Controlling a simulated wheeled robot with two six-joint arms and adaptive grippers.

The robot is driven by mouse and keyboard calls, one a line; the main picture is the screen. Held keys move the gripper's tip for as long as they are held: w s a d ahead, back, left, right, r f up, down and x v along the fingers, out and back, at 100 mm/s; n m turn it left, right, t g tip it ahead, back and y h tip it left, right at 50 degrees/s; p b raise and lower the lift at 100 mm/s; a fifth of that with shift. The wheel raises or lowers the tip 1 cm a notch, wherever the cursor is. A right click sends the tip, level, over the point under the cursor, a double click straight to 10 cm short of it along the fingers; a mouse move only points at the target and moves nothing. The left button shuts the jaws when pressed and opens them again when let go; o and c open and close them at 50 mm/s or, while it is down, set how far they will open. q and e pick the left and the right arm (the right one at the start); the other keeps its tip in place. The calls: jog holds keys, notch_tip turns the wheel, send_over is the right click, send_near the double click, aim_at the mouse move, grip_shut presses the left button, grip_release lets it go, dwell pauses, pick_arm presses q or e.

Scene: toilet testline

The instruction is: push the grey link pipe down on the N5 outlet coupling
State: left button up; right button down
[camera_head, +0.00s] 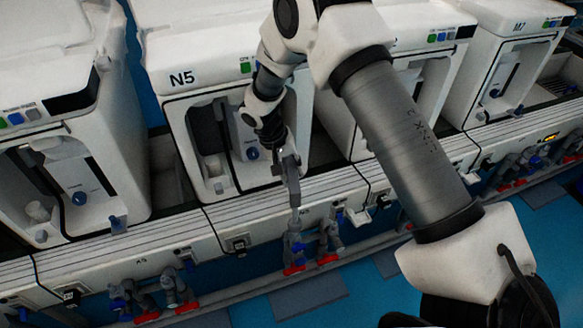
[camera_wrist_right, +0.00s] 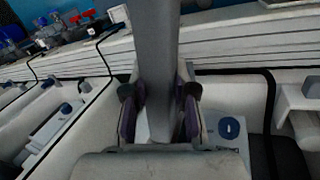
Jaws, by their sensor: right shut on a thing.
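The grey link pipe (camera_head: 294,195) hangs nearly upright in front of the N5 unit (camera_head: 215,110). My right gripper (camera_head: 287,160) is shut on its upper part; in the right wrist view the pipe (camera_wrist_right: 155,60) runs between the purple-padded fingers (camera_wrist_right: 158,118). Below the pipe is a grey coupling with a red part (camera_head: 294,248), on the rail in front of N5. The pipe's lower end is in line with the top of this coupling; I cannot tell whether it is seated or only touching. My left gripper is not in view.
A second similar coupling (camera_head: 329,242) stands close to the right. Another pair of couplings (camera_head: 165,292) is at the lower left. White units stand on both sides of N5. The blue floor (camera_head: 390,285) in front is mostly open.

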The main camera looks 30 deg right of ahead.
jog(key=shift+f+b, duration=0.9)
jog(key=shift+f, duration=0.75)
jog(key=c, duration=0.9)
grip_release()
jog(key=shift+o, duration=0.2)
jog(key=shift+r, duration=0.1)
jog(key=v, duration=1.2)
